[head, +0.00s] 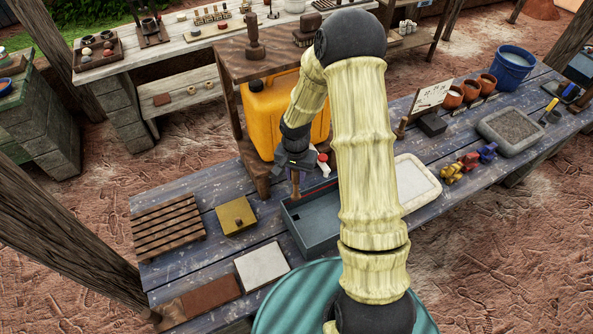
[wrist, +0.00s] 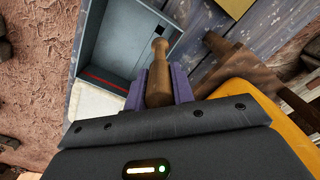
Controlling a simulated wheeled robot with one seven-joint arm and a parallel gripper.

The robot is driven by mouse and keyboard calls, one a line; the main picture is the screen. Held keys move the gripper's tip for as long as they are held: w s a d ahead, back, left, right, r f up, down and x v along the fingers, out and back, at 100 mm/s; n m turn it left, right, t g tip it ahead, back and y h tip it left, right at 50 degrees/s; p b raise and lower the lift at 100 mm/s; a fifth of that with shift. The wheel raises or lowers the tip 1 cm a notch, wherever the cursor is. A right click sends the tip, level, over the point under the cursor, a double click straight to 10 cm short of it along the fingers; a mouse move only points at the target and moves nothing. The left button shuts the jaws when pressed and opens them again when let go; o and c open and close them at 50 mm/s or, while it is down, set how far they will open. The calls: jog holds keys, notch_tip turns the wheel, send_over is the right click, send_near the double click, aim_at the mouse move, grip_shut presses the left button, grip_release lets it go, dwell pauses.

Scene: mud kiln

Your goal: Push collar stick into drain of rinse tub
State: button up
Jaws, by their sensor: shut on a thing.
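My gripper (head: 295,166) is shut on a brown wooden collar stick (head: 295,187), which points down at the left end of the rinse tub. In the wrist view my gripper's purple fingers (wrist: 159,88) hold the stick (wrist: 159,75), with its rounded knob end towards the tub. The rinse tub (head: 293,217) is a grey-blue rectangular basin; it also shows in the wrist view (wrist: 98,40), with a red line inside. A small dark square (wrist: 177,28) near the tub's end may be the drain. I cannot tell whether the stick touches the tub.
A yellow jerrycan (head: 268,115) stands under a wooden stand close behind my gripper. A yellow box (head: 236,216), slatted rack (head: 168,227) and white slab (head: 262,266) lie to the left. A white tray (head: 417,184) lies right of the tub.

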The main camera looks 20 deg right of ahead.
aim_at(296, 194)
jog(key=shift+f, duration=0.1)
jog(key=shift+f+b, duration=4.1)
jog(key=shift+f, duration=1.3)
jog(key=shift+f+b, duration=1.3)
jog(key=shift+f, duration=0.15)
jog(key=o, duration=1)
jog(key=shift+c, duration=0.2)
notch_tip(296, 194, up, 17)
jog(key=b, duration=0.2)
jog(key=shift+r+b, duration=0.2)
jog(key=shift+b, duration=0.15)
